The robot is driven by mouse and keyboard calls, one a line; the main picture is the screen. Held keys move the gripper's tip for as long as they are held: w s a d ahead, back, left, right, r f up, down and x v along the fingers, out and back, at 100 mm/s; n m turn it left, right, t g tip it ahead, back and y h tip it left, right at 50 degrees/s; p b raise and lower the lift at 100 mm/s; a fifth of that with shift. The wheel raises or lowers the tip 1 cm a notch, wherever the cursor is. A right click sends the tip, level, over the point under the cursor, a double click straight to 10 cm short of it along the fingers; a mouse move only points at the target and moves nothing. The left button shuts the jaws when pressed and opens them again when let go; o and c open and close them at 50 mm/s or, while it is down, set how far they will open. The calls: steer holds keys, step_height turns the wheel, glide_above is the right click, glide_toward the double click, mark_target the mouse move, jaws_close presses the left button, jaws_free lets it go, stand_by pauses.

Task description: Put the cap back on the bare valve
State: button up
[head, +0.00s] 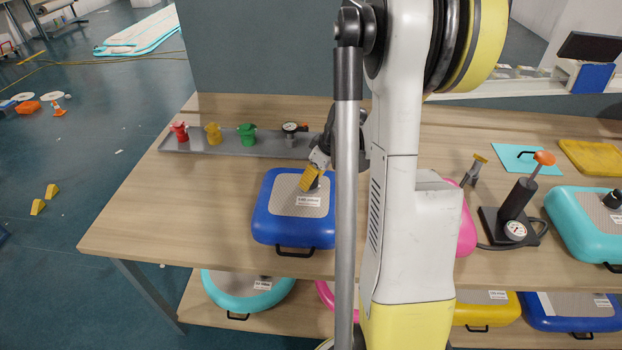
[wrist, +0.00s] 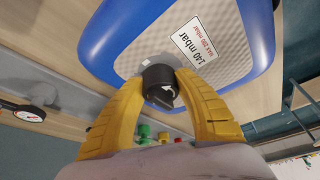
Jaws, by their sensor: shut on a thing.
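My gripper (head: 309,186) is low over the grey top of a blue inflatable pad (head: 264,222) on the table. In the wrist view my gripper's yellow fingers (wrist: 162,80) are shut on a round black cap (wrist: 158,92) with a white arrow mark. The cap is at the pad's grey top, which also shows in the wrist view (wrist: 130,50), beside a small white mark. The label on the pad reads 140 mbar. Anything under the cap is hidden, so I cannot tell whether it is seated on a valve.
A grey tray (head: 187,147) at the back left holds red (head: 179,130), yellow (head: 213,132) and green (head: 247,133) fittings and a gauge (head: 290,128). A pump (head: 517,198) and a turquoise pad (head: 580,225) stand right. My arm hides much of a pink pad (head: 467,233). The left table front is clear.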

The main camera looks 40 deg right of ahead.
steer(key=shift+f, duration=0.3)
steer(key=n, duration=0.2)
steer(key=n+y+b, duration=0.1)
steer(key=n, duration=0.1)
steer(key=shift+d+g+y, duration=0.1)
steer(key=shift+g+y, duration=0.2)
steer(key=shift+n, duration=0.6)
steer(key=shift+n+g+y+b, duration=0.3)
steer(key=shift+n+g+y, duration=0.1)
steer(key=shift+n, duration=0.4)
steer(key=n, duration=0.2)
steer(key=shift+w+n+g+y, duration=0.1)
steer(key=shift+n+g+y, duration=0.3)
steer(key=shift+n, duration=0.4)
